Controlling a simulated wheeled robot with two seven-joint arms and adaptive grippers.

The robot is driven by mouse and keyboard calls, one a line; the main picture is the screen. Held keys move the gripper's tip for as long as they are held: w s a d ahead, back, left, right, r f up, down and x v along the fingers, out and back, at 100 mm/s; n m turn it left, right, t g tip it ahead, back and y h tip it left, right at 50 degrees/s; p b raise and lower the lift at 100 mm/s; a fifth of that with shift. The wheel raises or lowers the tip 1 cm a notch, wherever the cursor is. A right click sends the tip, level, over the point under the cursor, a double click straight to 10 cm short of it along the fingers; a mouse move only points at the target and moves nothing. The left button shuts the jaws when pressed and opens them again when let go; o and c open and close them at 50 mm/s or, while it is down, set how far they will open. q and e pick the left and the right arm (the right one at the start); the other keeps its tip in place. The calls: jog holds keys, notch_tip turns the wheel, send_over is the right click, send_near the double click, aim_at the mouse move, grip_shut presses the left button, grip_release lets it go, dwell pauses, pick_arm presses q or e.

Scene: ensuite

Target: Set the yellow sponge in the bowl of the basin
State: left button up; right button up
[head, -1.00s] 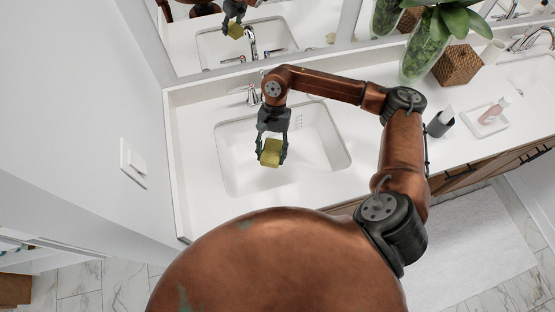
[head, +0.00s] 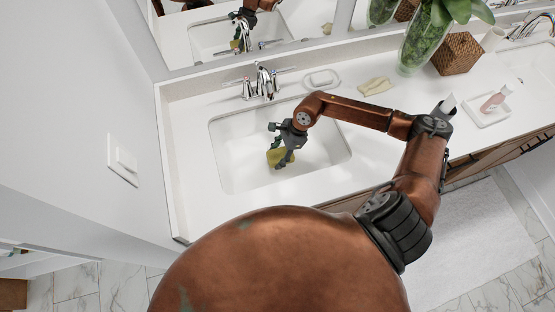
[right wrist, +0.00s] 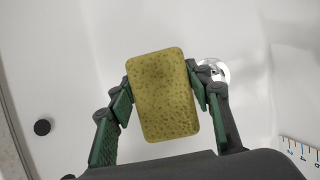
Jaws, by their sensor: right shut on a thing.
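The yellow sponge (head: 275,157) is held by my right gripper (head: 281,150) over the rectangular white basin (head: 235,170) in the head view. In the right wrist view the sponge (right wrist: 162,95) sits between the two green-padded fingers of the gripper (right wrist: 162,97), which are shut on its sides. White basin surface lies behind it, with a round metal drain (right wrist: 213,71) partly hidden by the right finger. I cannot tell whether the sponge touches the basin floor. My left gripper is not in view.
A chrome faucet (head: 264,82) stands behind the basin. A soap dish (head: 322,78) and a folded yellowish cloth (head: 375,86) lie on the counter. A plant vase (head: 415,45), a woven box (head: 457,53) and a tray (head: 489,108) stand at right.

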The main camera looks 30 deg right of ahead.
aim_at(277, 160)
notch_tip(277, 160, down, 4)
jog(key=shift+r, duration=0.1)
jog(key=shift+f, duration=0.2)
jog(key=o, duration=0.8)
jog(key=shift+r, duration=0.15)
jog(key=shift+r, duration=0.2)
jog(key=v, duration=1.1)
jog(key=shift+s+d+r, duration=0.1)
jog(key=shift+d+r, duration=0.1)
jog(key=shift+r, duration=0.1)
